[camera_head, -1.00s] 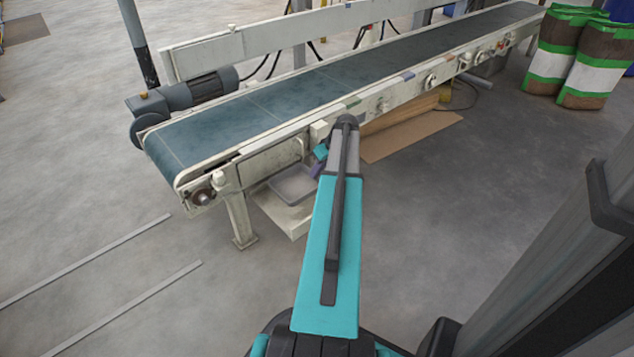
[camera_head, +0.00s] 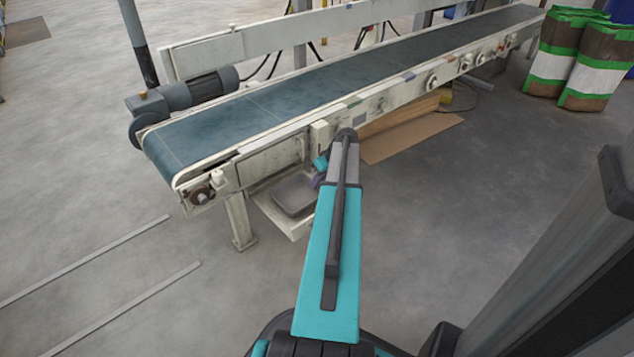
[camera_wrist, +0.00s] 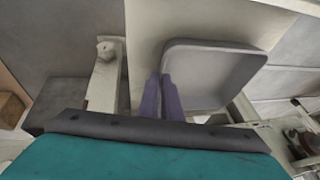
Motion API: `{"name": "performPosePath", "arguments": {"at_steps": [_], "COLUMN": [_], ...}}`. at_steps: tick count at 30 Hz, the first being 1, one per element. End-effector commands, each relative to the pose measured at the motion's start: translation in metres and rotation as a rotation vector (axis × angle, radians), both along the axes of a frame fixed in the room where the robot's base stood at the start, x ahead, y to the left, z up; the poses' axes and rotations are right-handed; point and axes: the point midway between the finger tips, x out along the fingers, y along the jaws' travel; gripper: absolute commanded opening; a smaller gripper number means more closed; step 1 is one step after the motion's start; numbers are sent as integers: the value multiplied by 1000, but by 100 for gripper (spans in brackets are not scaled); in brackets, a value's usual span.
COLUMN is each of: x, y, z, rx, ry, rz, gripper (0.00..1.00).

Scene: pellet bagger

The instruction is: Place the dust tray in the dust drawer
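The dust tray (camera_head: 293,196) is a shallow grey square pan with rounded corners, below the near end of the conveyor. In the wrist view the tray (camera_wrist: 222,75) fills the upper middle. The cream dust drawer (camera_head: 277,220) juts out under the conveyor frame, and the tray appears within its outline. In the wrist view the drawer (camera_wrist: 143,38) shows as a pale surface left of the tray. I cannot tell whether the tray touches the drawer's floor. My gripper (camera_wrist: 163,90) has its purple fingers close together at the tray's left wall, shut on it. The arm partly hides the tray in the head view.
The conveyor (camera_head: 290,95) with its cream frame stands directly above the drawer. A conveyor leg (camera_head: 240,222) is just left of the drawer. Cardboard (camera_head: 410,137) lies on the floor to the right.

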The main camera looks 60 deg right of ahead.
Motion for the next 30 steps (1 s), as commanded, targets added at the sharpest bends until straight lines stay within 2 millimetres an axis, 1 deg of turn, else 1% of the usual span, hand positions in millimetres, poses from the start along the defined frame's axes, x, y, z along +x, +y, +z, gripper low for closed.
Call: {"name": "performPosePath", "arguments": {"at_steps": [1, 3, 11, 16, 23, 30], "x": [0, 0, 0, -1, -10, -26], "y": [0, 0, 0, 0, -1, -4], "z": [0, 0, 0, 4, 25, 61], "rx": [0, 0, 0, 0, 0, -2], "ry": [0, 0, 0, 0, 0, 0], "rz": [0, 0, 0, 0, -1, -2], "gripper": [13, 22, 22, 22, 22, 22]}}
